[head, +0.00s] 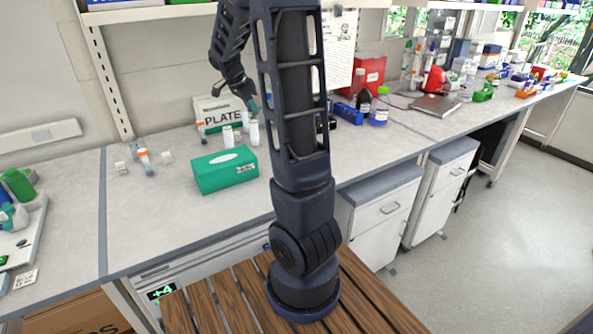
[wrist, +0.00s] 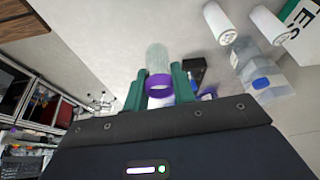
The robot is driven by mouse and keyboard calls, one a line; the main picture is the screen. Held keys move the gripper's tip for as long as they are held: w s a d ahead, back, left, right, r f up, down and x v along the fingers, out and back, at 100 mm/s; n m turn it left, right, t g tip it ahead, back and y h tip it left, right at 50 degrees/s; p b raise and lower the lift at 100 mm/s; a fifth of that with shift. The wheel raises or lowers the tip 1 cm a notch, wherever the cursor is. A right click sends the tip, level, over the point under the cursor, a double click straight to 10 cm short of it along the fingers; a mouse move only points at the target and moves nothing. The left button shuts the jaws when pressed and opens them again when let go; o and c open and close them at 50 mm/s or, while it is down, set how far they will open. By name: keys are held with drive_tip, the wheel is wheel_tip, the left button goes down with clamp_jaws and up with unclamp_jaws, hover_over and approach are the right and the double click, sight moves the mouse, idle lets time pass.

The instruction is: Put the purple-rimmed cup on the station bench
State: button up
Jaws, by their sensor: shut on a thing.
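The purple-rimmed cup (wrist: 158,60) is a clear, pale vessel with a purple band, held between my gripper's green fingers in the wrist view. My gripper (wrist: 158,88) is shut on it. In the head view my gripper (head: 252,101) is over the back part of the station bench (head: 330,160), beside white bottles; I cannot make out the cup there. Whether the cup touches the bench is not clear.
White bottles (head: 228,137) stand close to my gripper, with a green tissue box (head: 223,169) in front. The PLATE box (head: 222,115) is behind. A blue-capped clear bottle (wrist: 262,78) and a black block (wrist: 194,70) are near the cup. Bench surface right of the tissue box looks clear.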

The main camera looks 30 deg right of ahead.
drive_tip(key=s+d+m+g+y, duration=0.2)
drive_tip(key=s+d+m+g, duration=0.3)
drive_tip(key=s+m, duration=0.65)
drive_tip(key=shift+m+t, duration=0.35)
drive_tip(key=shift+t, duration=0.05)
drive_tip(key=f, duration=1.3)
drive_tip(key=d+f, duration=0.1)
drive_tip(key=f, duration=0.6)
drive_tip(key=shift+s, duration=0.1)
drive_tip(key=o, duration=1)
drive_tip(key=shift+c, duration=0.2)
